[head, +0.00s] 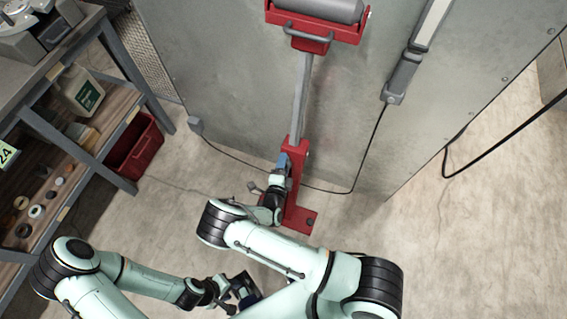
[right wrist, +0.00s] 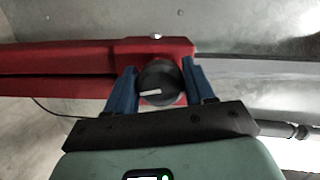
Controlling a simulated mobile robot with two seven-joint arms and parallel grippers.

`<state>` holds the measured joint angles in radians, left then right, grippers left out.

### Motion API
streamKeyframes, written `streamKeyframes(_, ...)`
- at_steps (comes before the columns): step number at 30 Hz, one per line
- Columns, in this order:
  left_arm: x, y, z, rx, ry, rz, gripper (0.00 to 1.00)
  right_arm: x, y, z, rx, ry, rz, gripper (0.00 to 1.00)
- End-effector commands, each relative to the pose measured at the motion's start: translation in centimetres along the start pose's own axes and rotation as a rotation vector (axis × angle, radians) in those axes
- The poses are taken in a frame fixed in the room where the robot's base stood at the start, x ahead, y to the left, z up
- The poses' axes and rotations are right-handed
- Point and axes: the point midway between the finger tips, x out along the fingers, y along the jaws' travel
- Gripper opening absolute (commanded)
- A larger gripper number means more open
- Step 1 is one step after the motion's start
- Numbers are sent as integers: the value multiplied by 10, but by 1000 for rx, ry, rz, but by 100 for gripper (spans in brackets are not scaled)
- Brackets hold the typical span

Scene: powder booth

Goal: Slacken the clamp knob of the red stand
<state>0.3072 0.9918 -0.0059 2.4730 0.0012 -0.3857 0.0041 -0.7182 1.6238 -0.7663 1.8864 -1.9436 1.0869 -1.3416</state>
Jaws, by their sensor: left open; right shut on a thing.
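The red stand (head: 296,205) rises from a foot on the floor against the grey booth panel, with a grey post and a red cradle at its top. My right gripper (head: 284,163) is at the upper end of its red lower column. In the right wrist view the black clamp knob (right wrist: 158,84), with a white pointer line, sits between the blue fingers of my right gripper (right wrist: 160,87), which is shut on it. In the head view the knob is hidden by the gripper. My left gripper (head: 243,288) is open and empty, low in the picture, away from the stand.
A grey cylinder (head: 322,8) lies in the stand's cradle. A black cable (head: 350,190) runs across the floor and panel behind the stand. A shelf bench with bottles and a red bin (head: 136,148) stands at the left.

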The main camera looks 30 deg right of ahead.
Motion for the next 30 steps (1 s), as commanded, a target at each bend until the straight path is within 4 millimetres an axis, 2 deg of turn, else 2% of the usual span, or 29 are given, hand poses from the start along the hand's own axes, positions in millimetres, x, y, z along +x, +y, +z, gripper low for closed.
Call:
streamKeyframes(15, -1, 0, 0, 0, 0, 0, 43, 0, -1, 2, -19, -4, -1, 23)
streamKeyframes(16, -1, 0, 0, 0, 0, 0, 43, 0, -1, 2, -19, -4, -1, 57)
streamKeyframes(18, -1, 0, 0, 0, 0, 0, 43, 0, -1, 2, -19, -4, 0, 75)
streamKeyframes(26, -1, 0, 0, 0, 0, 0, 43, 0, 0, 1, -19, -2, 2, 75)
streamKeyframes(30, -1, 0, 0, 0, 0, 0, 43, -8, 0, 1, -19, -3, 3, 75)
